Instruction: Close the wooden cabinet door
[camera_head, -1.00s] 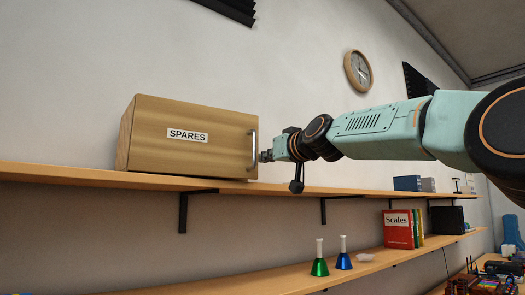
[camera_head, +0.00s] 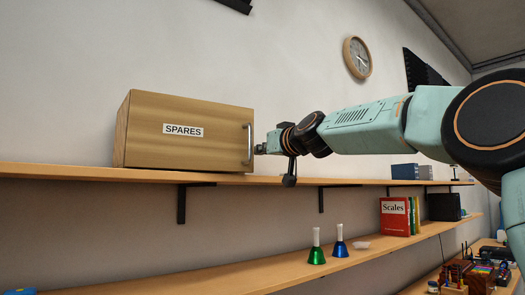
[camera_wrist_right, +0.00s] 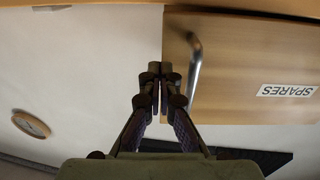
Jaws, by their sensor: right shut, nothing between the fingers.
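The wooden cabinet (camera_head: 140,145) stands on the upper shelf, with a SPARES label on its door (camera_head: 215,115). The door looks flush with the cabinet front; I cannot tell whether a small gap is left. A metal bar handle (camera_head: 249,145) runs upright along the door's right edge. My right gripper (camera_head: 259,149) is shut and empty, just right of the handle and the door's edge. In the right wrist view, which is upside down, the closed fingertips (camera_wrist_right: 160,73) are beside the door edge, close to the handle (camera_wrist_right: 195,65). Contact cannot be told. My left gripper is out of view.
The upper shelf (camera_head: 60,173) is clear left of the cabinet. A round clock (camera_head: 357,57) hangs on the wall above my right arm.

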